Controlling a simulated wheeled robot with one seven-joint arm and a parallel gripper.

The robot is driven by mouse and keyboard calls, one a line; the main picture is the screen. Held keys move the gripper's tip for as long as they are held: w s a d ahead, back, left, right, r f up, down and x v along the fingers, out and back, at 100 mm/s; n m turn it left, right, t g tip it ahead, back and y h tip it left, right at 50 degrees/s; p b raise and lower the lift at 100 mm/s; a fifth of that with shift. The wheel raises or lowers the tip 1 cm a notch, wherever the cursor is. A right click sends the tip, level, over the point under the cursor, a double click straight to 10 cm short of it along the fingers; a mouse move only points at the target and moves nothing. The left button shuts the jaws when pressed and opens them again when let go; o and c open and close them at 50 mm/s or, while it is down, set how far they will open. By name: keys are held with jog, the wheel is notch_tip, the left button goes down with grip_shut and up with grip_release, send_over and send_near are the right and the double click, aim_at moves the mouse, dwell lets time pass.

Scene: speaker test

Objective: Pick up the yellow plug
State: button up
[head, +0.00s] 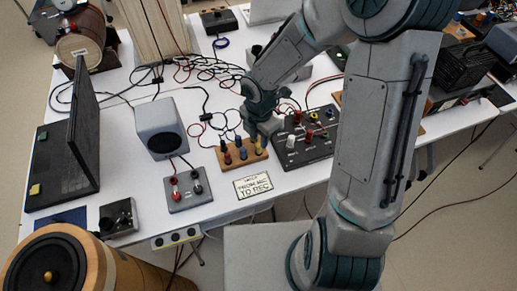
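A wooden block (246,161) near the front middle of the white table holds several small upright plugs. The yellow plug (258,148) stands at its right end, beside a blue plug (241,150) and a dark-and-red one (227,156). My gripper (262,134) points down just above and behind the yellow plug, very close to it. The yellow plug's top is at the fingers and partly hidden. I cannot tell whether the fingers touch it, or whether they are open or shut.
A dark control panel (308,151) with knobs lies close to the right of the block. A small grey box (187,203) with terminals, a speaker (160,129) and a lettered card (253,185) are to the left and front. Loose cables (205,68) tangle behind.

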aim_at(259, 144)
notch_tip(259, 144, down, 5)
jog(key=shift+s+r+b, duration=0.1)
jog(key=shift+b, duration=0.35)
grip_shut()
jog(key=shift+a+r, duration=0.1)
jog(key=shift+r, duration=0.05)
jog(key=r, duration=0.1)
jog(key=r+p, duration=0.1)
jog(key=r, duration=0.2)
jog(key=shift+d+r, duration=0.25)
jog(key=shift+d, duration=0.05)
jog(key=s+d+r+p, duration=0.3)
jog(key=d+r, duration=0.3)
jog(key=d, duration=0.4)
jog(key=shift+d+r+p, duration=0.15)
jog(key=shift+d+p, duration=0.2)
jog(key=shift+d, duration=0.05)
